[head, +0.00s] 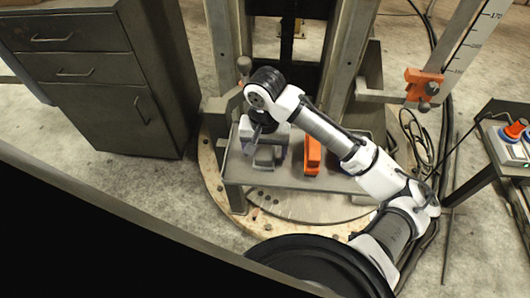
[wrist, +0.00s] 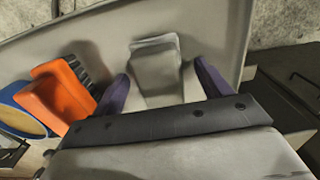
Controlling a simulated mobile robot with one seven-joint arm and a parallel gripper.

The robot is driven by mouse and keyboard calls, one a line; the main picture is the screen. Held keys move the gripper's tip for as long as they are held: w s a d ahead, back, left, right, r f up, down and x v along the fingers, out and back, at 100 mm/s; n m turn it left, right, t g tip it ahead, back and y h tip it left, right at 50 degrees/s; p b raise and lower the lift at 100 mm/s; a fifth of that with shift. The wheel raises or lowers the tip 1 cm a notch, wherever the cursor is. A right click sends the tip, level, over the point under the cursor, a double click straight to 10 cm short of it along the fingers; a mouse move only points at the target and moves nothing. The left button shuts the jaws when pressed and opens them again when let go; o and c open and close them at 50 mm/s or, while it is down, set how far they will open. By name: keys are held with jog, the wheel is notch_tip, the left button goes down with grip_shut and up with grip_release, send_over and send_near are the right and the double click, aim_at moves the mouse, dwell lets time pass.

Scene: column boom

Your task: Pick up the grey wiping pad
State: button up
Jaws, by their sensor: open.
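The grey wiping pad (wrist: 154,58) lies on a grey metal tray (wrist: 215,28) in the wrist view. In the head view the pad (head: 264,158) shows at the left part of the tray (head: 293,183), partly covered by my gripper. My gripper (wrist: 161,72) is open, with one purple-padded finger on each side of the pad and small gaps showing. The head view shows my gripper (head: 266,146) pointing down at the pad from above. The lower part of the pad is hidden behind the gripper body in the wrist view.
An orange object (wrist: 58,94) stands on the tray beside the left finger, with a dark bristled part behind it. A round blue and yellow thing (wrist: 22,112) lies farther left. A dark drawer cabinet (head: 95,75) stands left of the column; an orange clamp (head: 423,84) sits right.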

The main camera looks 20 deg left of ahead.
jog(key=c, duration=1.1)
jog(key=shift+o, duration=0.2)
notch_tip(320, 180, up, 28)
jog(key=p, duration=0.2)
